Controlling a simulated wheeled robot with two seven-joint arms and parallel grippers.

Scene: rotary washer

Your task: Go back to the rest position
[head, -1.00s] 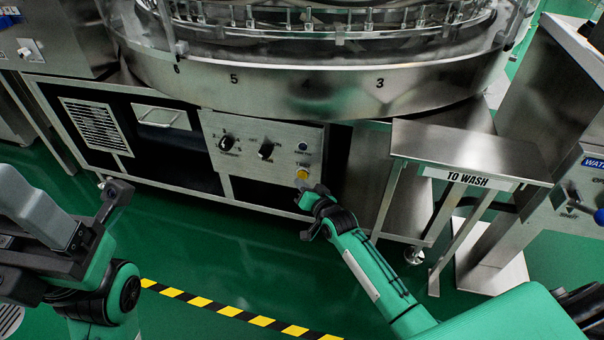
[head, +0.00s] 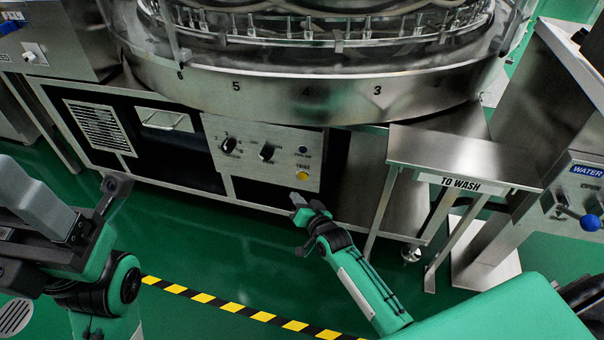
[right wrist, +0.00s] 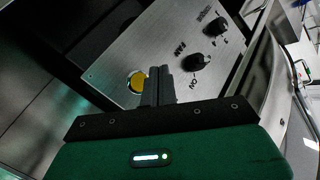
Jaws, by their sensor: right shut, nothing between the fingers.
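My right gripper (head: 298,201) is shut and empty, just below and in front of the washer's control panel (head: 250,150). A yellow button (head: 302,175) at the panel's lower right sits a little above the fingertips, apart from them in the head view. In the right wrist view, my shut fingers (right wrist: 159,78) point at the panel (right wrist: 125,60), with the yellow button (right wrist: 137,82) just left of them. My left arm is at the left edge of the head view; its gripper's fingers cannot be made out clearly.
The rotary washer's steel drum (head: 300,95) stands above the panel. A steel side table marked TO WASH (head: 460,155) stands right of my right arm. A blue-knobbed valve (head: 590,222) is at the far right. Green floor with a striped line (head: 230,305) lies open in front.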

